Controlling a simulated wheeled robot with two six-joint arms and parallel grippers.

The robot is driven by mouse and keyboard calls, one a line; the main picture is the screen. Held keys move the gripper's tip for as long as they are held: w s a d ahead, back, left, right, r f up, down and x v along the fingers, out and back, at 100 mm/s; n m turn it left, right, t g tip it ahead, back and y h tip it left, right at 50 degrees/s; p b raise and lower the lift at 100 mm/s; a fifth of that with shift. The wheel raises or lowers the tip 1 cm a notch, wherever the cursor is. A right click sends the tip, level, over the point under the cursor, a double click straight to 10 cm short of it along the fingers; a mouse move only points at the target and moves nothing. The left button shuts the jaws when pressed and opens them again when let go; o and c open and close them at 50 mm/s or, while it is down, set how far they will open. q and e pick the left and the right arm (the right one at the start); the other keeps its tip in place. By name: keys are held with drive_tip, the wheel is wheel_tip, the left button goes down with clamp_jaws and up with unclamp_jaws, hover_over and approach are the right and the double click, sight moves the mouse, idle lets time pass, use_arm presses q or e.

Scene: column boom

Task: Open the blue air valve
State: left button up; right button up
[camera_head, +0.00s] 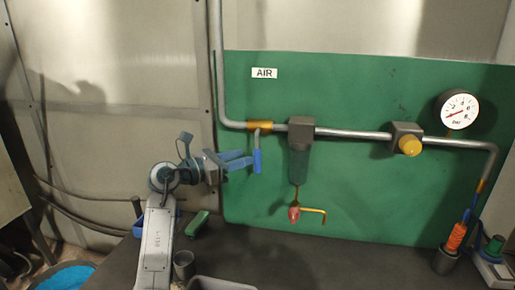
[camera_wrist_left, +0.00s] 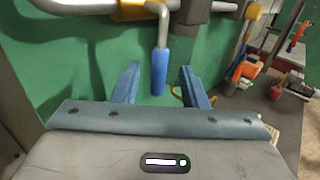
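The blue air valve handle (camera_head: 257,160) hangs straight down from a brass valve body (camera_head: 259,125) on the grey pipe, in front of the green panel. I cannot tell from these views whether a finger touches the handle. My right gripper is not in view.
A grey filter (camera_head: 299,165) hangs right of the handle, with a red knob (camera_head: 294,213) below. A yellow-knobbed regulator (camera_head: 410,146) and a gauge (camera_head: 459,110) are farther right. A metal cup (camera_head: 183,264) and a green object (camera_head: 197,223) are on the dark bench (camera_head: 330,265).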

sight(257, 170)
use_arm(q)
drive_tip(key=p+x, duration=0.2)
drive_tip(key=x, duration=0.4)
drive_tip(key=shift+d, duration=0.1)
drive_tip(key=shift+c, duration=0.6)
clamp_jaws()
